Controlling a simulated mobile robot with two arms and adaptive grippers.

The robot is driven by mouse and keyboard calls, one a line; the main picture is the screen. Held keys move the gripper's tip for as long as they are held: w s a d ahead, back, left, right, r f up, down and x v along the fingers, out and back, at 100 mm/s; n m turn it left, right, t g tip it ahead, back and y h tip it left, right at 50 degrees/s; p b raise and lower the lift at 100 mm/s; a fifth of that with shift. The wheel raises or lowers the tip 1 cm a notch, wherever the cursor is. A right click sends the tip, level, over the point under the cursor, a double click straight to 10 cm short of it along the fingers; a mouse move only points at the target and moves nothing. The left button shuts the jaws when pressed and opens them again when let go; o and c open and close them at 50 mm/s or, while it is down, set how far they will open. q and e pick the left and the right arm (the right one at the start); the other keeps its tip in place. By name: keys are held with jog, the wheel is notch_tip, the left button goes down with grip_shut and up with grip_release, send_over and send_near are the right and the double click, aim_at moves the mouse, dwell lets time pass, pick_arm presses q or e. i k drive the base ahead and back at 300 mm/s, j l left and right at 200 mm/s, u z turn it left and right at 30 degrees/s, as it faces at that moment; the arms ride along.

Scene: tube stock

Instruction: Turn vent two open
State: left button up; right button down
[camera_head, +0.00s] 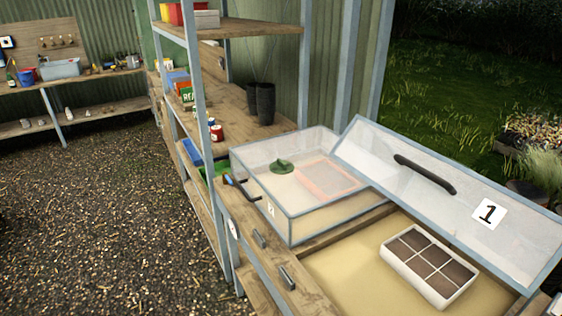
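A clear-sided frame box (291,224) stands on the wooden bench, with a small plate marked 2 (270,210) on its front. Its clear top (262,152) looks flat and closed. A dark crank-like handle (244,189) sits at its front left corner. A green leafy thing and a pinkish tray show through the clear top, blurred by it. Neither of my grippers is in view.
Beside it a clear lid (420,190) marked 1 (489,213) is tilted up over a sandy bed with a white compartment tray (431,266). A metal-posted shelf (232,27) stands close behind on the left. Gravel floor (100,215) at left is clear.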

aim_at(280, 167)
jog(key=i+j+z, duration=0.1)
jog(key=j, duration=0.25)
jog(key=i+j+z, duration=0.1)
jog(key=i+j, duration=0.15)
jog(key=i+j+z, duration=0.1)
jog(key=j, duration=0.4)
jog(key=i+j+z, duration=0.1)
jog(key=i+j, duration=0.15)
jog(key=j, duration=0.15)
